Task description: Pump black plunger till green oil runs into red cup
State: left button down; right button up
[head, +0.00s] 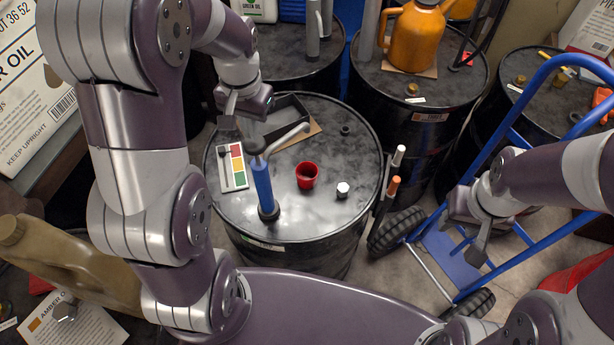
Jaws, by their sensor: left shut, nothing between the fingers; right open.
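A blue hand pump (263,187) stands upright on the near black drum (335,225). Its dark top (255,146) lies just below my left gripper (229,118); I cannot tell whether they touch. The pump's grey spout (288,138) bends to the right. A red cup (307,174) stands on the drum lid, right of the pump and apart from it. Its inside looks red, and I see no green oil. My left gripper is shut and empty, above and left of the pump top. My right gripper (476,250) is open and empty by the blue hand truck.
A black tray (284,115) and a white hex nut (343,190) are on the lid. An orange jug (417,38) stands on a drum behind. The blue hand truck (505,140) is at right.

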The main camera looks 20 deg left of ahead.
aim_at(255, 146)
pick_arm(q)
jog(key=shift+f+b, duration=2.05)
jog(key=shift+f, duration=1.1)
notch_tip(255, 146, up, 12)
jog(key=p, duration=1)
jog(key=shift+f+p, duration=0.2)
jog(key=shift+p, duration=0.1)
jog(key=shift+w, duration=0.1)
jog(key=s+d+n+t, duration=0.1)
jog(key=s+d+t, duration=0.2)
jog(key=s+d, duration=0.3)
jog(key=s+f+g+b, duration=0.1)
jog(key=s+f+b, duration=0.2)
jog(key=f+b, duration=1.6)
notch_tip(255, 146, down, 2)
jog(key=shift+s+a+f+g+b, duration=0.15)
jog(key=shift+a+g+b, duration=0.15)
jog(key=shift+a, duration=0.05)
